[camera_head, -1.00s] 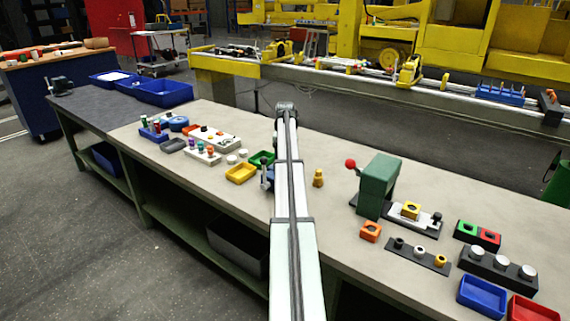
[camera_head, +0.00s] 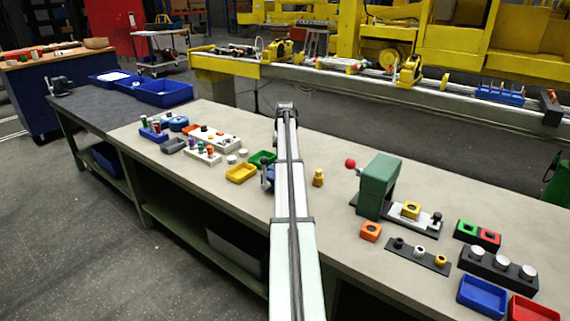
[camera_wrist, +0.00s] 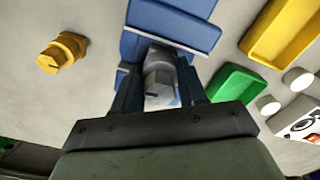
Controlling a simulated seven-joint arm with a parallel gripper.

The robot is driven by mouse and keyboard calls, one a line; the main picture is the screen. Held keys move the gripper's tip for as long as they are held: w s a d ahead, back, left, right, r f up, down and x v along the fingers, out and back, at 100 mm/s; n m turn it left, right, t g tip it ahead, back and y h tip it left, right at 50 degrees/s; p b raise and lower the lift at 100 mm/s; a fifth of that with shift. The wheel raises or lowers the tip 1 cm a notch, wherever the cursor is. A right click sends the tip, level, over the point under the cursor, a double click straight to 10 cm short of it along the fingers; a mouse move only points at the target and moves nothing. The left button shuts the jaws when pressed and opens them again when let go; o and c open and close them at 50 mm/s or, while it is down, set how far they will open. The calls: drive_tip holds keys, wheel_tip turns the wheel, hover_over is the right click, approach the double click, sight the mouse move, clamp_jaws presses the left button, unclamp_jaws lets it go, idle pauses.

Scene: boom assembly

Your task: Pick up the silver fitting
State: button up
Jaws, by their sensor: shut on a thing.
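The silver fitting (camera_wrist: 160,78) shows in the wrist view between the two fingers of my gripper (camera_wrist: 160,95). The gripper is shut on it. The fitting's far end is at a blue fixture (camera_wrist: 170,22) with a pale edge strip. I cannot tell whether the fitting still touches or sits in it.
A brass-yellow fitting (camera_wrist: 62,52) stands to the left in the wrist view. A green tray (camera_wrist: 243,92) and a yellow tray (camera_wrist: 280,35) lie to the right. A green press (camera_head: 378,187) stands on the bench at right. Bare bench lies around the brass-yellow fitting.

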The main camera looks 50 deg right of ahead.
drive_tip(key=shift+r, duration=2.6)
